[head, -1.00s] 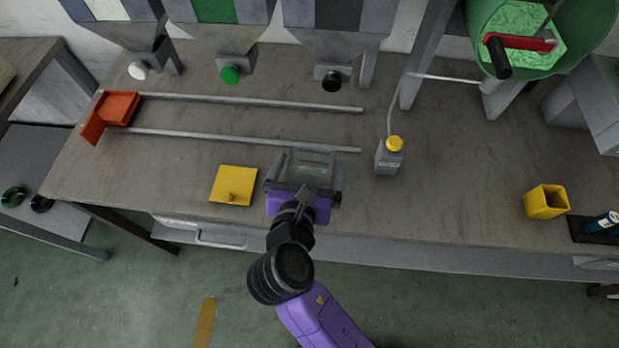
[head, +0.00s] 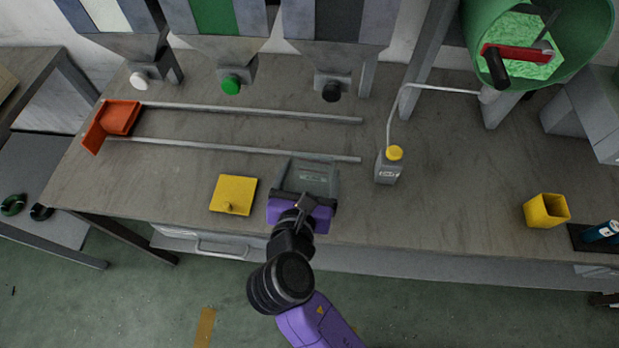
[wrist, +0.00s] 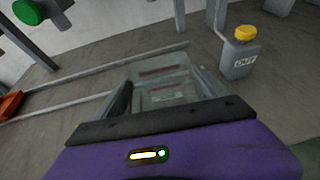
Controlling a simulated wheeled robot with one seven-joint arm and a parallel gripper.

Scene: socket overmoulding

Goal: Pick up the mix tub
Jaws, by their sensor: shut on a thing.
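The mix tub looks like a clear, greyish see-through box (head: 318,171) near the front edge of the workbench, left of the grey bottle. It also shows in the wrist view (wrist: 168,84), straight ahead of my purple gripper body. My gripper (head: 307,186) is shut on the tub, with its dark jaws along the tub's sides. The tub's underside is hidden, so I cannot tell whether it touches the bench.
A yellow square plate with a knob (head: 235,190) lies just left of the tub. The grey bottle with a yellow cap (head: 388,170) stands close on the right. Two metal rails (head: 240,147) run behind.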

